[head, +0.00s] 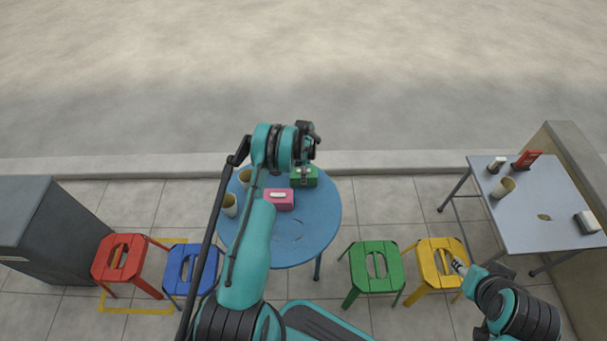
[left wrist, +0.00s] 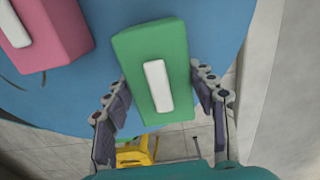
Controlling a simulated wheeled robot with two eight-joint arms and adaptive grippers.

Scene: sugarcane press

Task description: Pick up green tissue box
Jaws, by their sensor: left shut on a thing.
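The green tissue box (head: 304,178) is at the back right of the round blue table (head: 325,225) in the head view, partly hidden by my left arm. In the left wrist view the green tissue box (left wrist: 152,68) fills the middle, with a white tissue slot on its face. My left gripper (left wrist: 168,98) has one finger on each side of the lower part of the box and is shut on it. I cannot tell whether the box touches the table. My right gripper (head: 458,266) is over the yellow stool at the right; its fingers are too small to read.
A pink tissue box (head: 279,199) sits beside the green one, also in the left wrist view (left wrist: 42,32). Cups (head: 230,205) stand at the table's left. Red, blue, green (head: 372,267) and yellow stools stand in front. A grey table (head: 520,215) is at the right.

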